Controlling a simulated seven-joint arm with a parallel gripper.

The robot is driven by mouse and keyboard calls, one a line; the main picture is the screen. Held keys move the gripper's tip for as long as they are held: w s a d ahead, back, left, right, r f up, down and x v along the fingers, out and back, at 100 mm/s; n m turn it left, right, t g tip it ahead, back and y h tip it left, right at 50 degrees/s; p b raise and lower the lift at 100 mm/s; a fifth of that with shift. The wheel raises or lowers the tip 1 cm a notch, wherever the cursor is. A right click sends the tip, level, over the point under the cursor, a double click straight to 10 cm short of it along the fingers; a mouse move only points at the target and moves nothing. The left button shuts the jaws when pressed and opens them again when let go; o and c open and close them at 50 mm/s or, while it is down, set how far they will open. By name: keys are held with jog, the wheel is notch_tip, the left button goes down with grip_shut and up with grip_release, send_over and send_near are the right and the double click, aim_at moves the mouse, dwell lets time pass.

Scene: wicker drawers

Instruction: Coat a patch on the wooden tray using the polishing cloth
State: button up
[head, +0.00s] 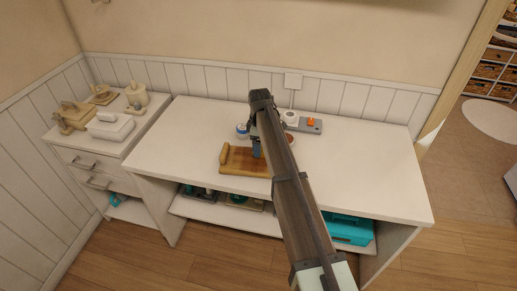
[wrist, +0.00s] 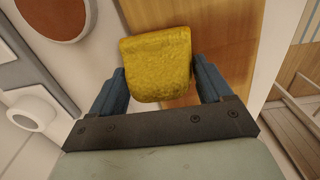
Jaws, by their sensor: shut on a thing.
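The wooden tray (head: 237,160) lies on the white desk, left of my arm in the head view. In the wrist view the tray (wrist: 228,50) runs down the right of centre. My gripper (wrist: 158,75) has blue fingers shut on a yellow, rough-textured block-like piece, which I take as the polishing cloth (wrist: 155,62). The cloth overlaps the left part of the tray in the wrist view; I cannot tell whether it touches. In the head view my gripper (head: 257,150) points down over the tray's right part, and the cloth is hidden.
A blue-and-white jar (head: 242,130) stands behind the tray. A reddish-brown round thing (wrist: 52,12), a white cylinder (wrist: 32,110) and a grey board with an orange part (head: 310,124) are close by. The desk's left side (head: 175,145) and right side (head: 375,170) are clear.

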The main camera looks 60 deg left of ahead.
aim_at(263, 169)
jog(key=shift+w+a, duration=0.2)
jog(key=shift+w, duration=0.2)
jog(key=shift+w+d, duration=0.8)
jog(key=shift+d, duration=0.05)
jog(key=shift+s+d, duration=1.05)
jog(key=shift+d, duration=0.2)
jog(key=shift+s+d, duration=1.05)
jog(key=shift+d, duration=0.25)
jog(key=shift+s+d, duration=1.05)
jog(key=shift+d, duration=0.2)
jog(key=shift+w+d, duration=0.7)
jog(key=shift+w, duration=0.1)
jog(key=shift+w+d, duration=0.1)
jog(key=shift+w, duration=0.2)
jog(key=shift+w+a, duration=1.05)
jog(key=shift+a, duration=0.3)
jog(key=shift+w+a, duration=1.05)
jog(key=shift+a, duration=0.25)
jog(key=shift+w+a, duration=1.05)
jog(key=shift+a, duration=0.3)
notch_tip(263, 169, up, 2)
jog(key=shift+s+d+r, duration=0.1)
jog(key=shift+d+r, duration=0.05)
jog(key=shift+r, duration=2.85)
